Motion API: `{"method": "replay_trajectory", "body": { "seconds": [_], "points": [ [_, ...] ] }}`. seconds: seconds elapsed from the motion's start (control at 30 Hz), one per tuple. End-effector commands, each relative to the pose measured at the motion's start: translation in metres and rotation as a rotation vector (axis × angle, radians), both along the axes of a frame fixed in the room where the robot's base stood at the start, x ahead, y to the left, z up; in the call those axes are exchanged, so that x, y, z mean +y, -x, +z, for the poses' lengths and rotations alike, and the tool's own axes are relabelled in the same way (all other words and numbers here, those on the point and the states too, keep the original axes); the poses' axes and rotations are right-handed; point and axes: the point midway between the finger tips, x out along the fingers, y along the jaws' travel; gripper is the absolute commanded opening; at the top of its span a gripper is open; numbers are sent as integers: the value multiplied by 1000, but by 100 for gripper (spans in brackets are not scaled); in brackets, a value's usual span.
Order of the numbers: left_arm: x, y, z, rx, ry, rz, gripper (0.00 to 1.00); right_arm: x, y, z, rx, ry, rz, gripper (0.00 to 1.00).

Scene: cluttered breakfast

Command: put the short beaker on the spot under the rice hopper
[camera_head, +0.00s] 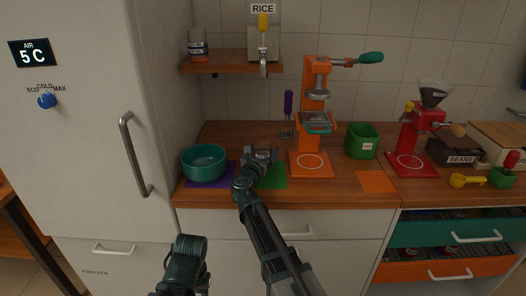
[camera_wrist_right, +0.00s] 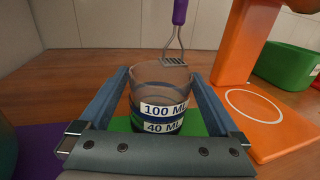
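The short beaker (camera_wrist_right: 160,95) is clear glass, marked 100 ML and 40 ML. It stands upright between the two fingers of my right gripper (camera_wrist_right: 160,85), over the green mat (camera_wrist_right: 122,124). The fingers lie close on both sides of it; I cannot tell whether they press on it. In the head view my right gripper (camera_head: 262,154) is over the back of the green mat (camera_head: 273,178) and mostly hides the beaker. The rice hopper (camera_head: 277,42) has a yellow handle and a spout, at the shelf above. I cannot make out a marked spot under it.
A teal bowl (camera_head: 204,163) on a purple mat is to the left. An orange press (camera_head: 309,165) with a white ring on its base and a green bin (camera_head: 361,142) are to the right. A purple-handled masher (camera_head: 288,105) hangs behind. The wooden shelf (camera_head: 225,66) overhangs.

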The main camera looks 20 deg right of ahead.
Motion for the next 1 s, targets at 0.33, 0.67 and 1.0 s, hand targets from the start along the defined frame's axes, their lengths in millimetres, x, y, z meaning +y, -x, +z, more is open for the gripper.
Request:
{"method": "replay_trajectory", "body": {
  "seconds": [0.33,0.67,1.0],
  "points": [
    [0,0,4,0,0,0,50,2,5,3,0,0,1,100],
    [0,0,3,0,0,0,50,36,63,3,0,0,4,100],
    [0,0,3,0,0,0,50,59,100,3,0,0,1,100]
  ]
}}
